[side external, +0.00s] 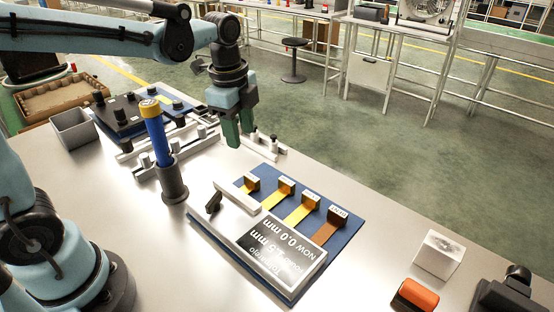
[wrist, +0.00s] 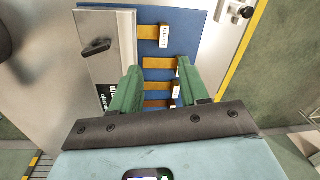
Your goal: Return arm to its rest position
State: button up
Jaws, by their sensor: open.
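My gripper (side external: 240,136) hangs above the metal table, fingers pointing down, behind the blue board in the side view. Its two green fingers are apart with nothing between them, which also shows in the wrist view (wrist: 158,84). The blue board (side external: 193,222) carries several yellow to brown strips with labelled blocks and a display reading 0.0 mm. In the wrist view the blue board (wrist: 188,22) lies beyond and below the fingers. My gripper appears clear of it.
A blue cylinder with a yellow top (side external: 156,135) stands upright in a dark holder (side external: 173,188) left of my gripper. Behind are a dark fixture (side external: 127,113) and a grey bin (side external: 74,130). A white block (side external: 438,254) and orange-topped item (side external: 416,295) sit at right.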

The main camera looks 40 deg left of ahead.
jog(key=s+f+n+t, duration=0.1)
jog(key=s+n+t, duration=0.5)
jog(key=n, duration=0.9)
jog(key=shift+s+a, duration=0.15)
jog(key=shift+s, duration=1)
jog(key=shift+f, duration=0.1)
